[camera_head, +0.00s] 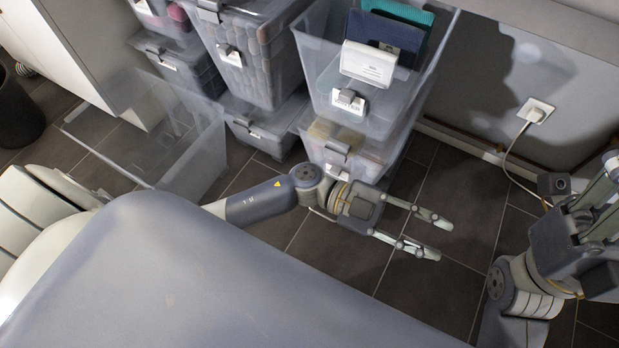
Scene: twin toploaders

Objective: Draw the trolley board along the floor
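I cannot make out a trolley board in the head view. My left gripper (441,240) reaches right above the dark tiled floor (433,292). Its two fingers are spread apart with nothing between them, in front of the stacked clear bins. My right gripper (600,195) is at the right edge, partly cut off by the frame. Its finger opening cannot be judged from this angle. My own grey body covers the lower left and hides the floor there.
Stacked clear bins (325,85) with labels stand against the wall. An empty clear bin (185,150) sits on the floor at left. A dark basket (15,115) is at far left. A white cable (512,160) hangs from a wall socket (536,111). Floor between my grippers is clear.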

